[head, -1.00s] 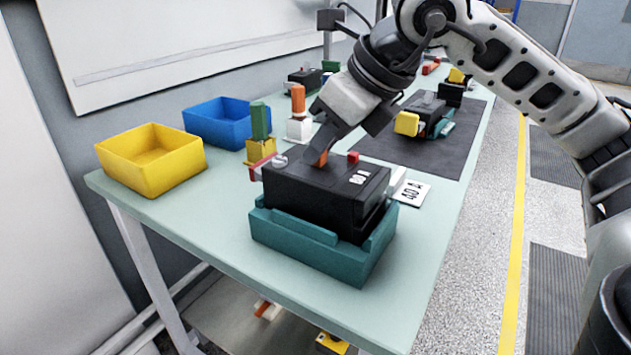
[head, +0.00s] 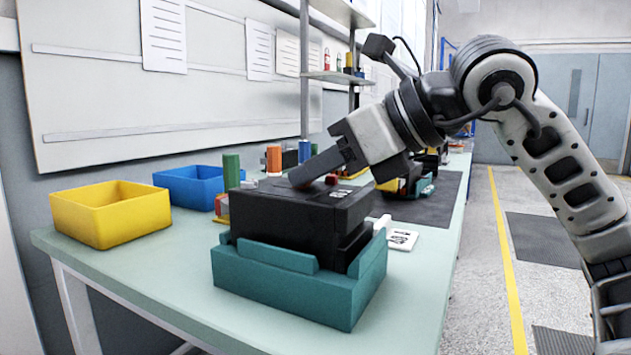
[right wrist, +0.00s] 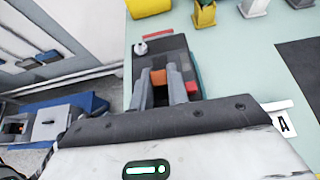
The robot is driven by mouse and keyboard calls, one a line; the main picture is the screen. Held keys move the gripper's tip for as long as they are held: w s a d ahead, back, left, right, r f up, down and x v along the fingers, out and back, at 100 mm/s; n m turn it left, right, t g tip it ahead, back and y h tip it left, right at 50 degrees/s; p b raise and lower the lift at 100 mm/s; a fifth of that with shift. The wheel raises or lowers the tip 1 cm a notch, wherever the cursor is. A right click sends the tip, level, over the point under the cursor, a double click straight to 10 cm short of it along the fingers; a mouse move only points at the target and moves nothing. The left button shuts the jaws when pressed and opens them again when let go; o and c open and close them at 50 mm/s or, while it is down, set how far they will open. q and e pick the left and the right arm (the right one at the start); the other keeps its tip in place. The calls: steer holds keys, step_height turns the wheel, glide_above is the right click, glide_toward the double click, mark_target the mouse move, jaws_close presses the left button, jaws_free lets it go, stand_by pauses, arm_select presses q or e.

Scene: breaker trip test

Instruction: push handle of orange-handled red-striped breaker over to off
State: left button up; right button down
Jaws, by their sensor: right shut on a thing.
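The black breaker (head: 290,215) sits in a teal cradle (head: 285,285) on the near part of the bench. Its top carries an orange handle (right wrist: 159,77), a small red button (right wrist: 192,87) and a red stripe (right wrist: 158,36), all seen in the right wrist view. My right gripper (head: 303,178) reaches down onto the breaker's top from the right. Its fingers are shut on the orange handle, which shows between them in the right wrist view. In the head view the fingers hide the handle, so its exact tilt cannot be told. My left gripper is not in view.
A yellow bin (head: 110,215) and a blue bin (head: 195,187) stand to the left. Green (head: 231,172) and orange (head: 273,160) upright pieces stand behind the breaker. A white label card (head: 402,238) lies to its right. Another teal-cradled unit stands on the dark mat (head: 430,208).

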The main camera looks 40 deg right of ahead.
steer(key=shift+r, duration=0.1)
steer(key=c, duration=1.4)
jaws_free()
steer(key=shift+o, duration=0.2)
steer(key=v, duration=1.6)
steer(key=shift+p, duration=0.35)
steer(key=shift+a, duration=0.1)
